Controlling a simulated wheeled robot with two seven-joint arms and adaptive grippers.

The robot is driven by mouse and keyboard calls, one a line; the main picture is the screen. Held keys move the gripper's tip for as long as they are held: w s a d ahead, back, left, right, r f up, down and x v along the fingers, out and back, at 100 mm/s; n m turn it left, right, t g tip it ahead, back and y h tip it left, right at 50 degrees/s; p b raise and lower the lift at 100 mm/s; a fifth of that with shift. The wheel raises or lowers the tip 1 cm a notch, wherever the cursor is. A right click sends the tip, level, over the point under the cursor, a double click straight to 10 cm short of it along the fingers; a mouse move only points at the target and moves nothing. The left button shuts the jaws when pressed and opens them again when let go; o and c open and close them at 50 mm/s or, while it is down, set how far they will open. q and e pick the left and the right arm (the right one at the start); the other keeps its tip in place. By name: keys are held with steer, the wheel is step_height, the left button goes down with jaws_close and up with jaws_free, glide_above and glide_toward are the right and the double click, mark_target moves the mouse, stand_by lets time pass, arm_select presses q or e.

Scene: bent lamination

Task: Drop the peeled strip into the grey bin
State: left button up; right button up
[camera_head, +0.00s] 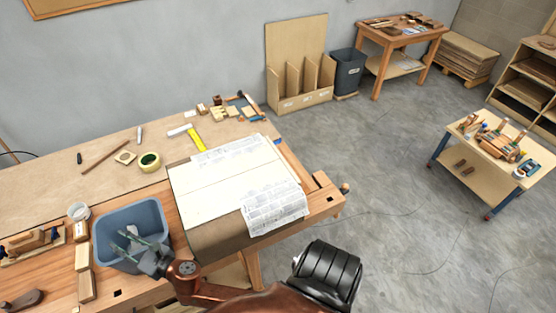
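The grey-blue bin (158,212) stands on the workbench at the lower left. My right gripper (118,243) is over the bin's opening, its two fingers apart. A small pale patch (132,231) shows in the bin beside the fingers; I cannot tell whether it is the peeled strip. I see no strip clearly held between the fingers. A pale panel (215,185) lies on the bench right of the bin, with printed paper (275,208) on its near right corner and more along its far edge. My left gripper is not in view.
A roll of tape (149,161), a yellow-handled tool (196,138) and small wood blocks lie along the back of the bench. A clear cup (78,211) and wood blocks (84,257) sit left of the bin. Open floor lies to the right.

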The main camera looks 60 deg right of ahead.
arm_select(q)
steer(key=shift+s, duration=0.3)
arm_select(e)
steer(key=s+d, duration=0.1)
steer(key=s, duration=1.1)
steer(key=shift+d, duration=0.15)
